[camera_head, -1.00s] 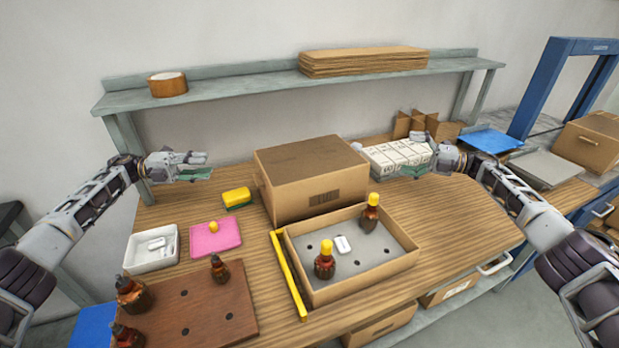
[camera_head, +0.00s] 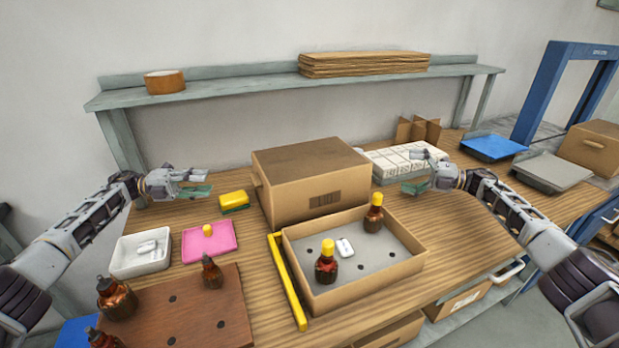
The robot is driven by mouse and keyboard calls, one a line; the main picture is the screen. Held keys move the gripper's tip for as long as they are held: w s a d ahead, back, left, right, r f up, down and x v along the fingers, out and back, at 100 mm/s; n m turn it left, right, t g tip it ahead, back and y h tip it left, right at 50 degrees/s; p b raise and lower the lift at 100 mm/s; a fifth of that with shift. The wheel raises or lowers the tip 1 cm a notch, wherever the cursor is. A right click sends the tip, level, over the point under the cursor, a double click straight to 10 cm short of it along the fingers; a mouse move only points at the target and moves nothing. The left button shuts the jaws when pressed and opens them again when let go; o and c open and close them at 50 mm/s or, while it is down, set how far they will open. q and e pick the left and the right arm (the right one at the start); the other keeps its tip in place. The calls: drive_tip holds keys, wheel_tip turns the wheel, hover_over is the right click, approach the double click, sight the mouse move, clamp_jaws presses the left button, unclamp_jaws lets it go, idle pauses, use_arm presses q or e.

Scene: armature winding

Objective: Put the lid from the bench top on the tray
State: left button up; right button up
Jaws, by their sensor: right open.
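My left gripper (camera_head: 208,183) is open and empty, in the air left of the lid. My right gripper (camera_head: 405,172) is open and empty to the right of the lid, in front of the white boxes. Neither touches the lid.
A yellow bar (camera_head: 287,282) lies along the tray's left side. A pink mat (camera_head: 208,243) with a yellow cap, a yellow-green sponge (camera_head: 234,201), a white dish (camera_head: 140,257) and a brown board (camera_head: 190,315) with bottles are at left. White boxes (camera_head: 395,162) stand behind right. A shelf (camera_head: 230,87) is above.

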use_arm(q)
drive_tip(key=shift+d, duration=0.15)
use_arm(e)
drive_tip(key=shift+a, duration=0.15)
use_arm(q)
drive_tip(key=w+d, duration=0.1)
drive_tip(key=d, duration=1.2)
drive_tip(key=shift+d, duration=0.25)
use_arm(e)
drive_tip(key=x, duration=1.3)
drive_tip(key=shift+a, duration=0.25)
drive_tip(key=shift+w, duration=0.1)
use_arm(q)
drive_tip(key=shift+c, duration=0.3)
use_arm(e)
drive_tip(key=shift+c, duration=0.3)
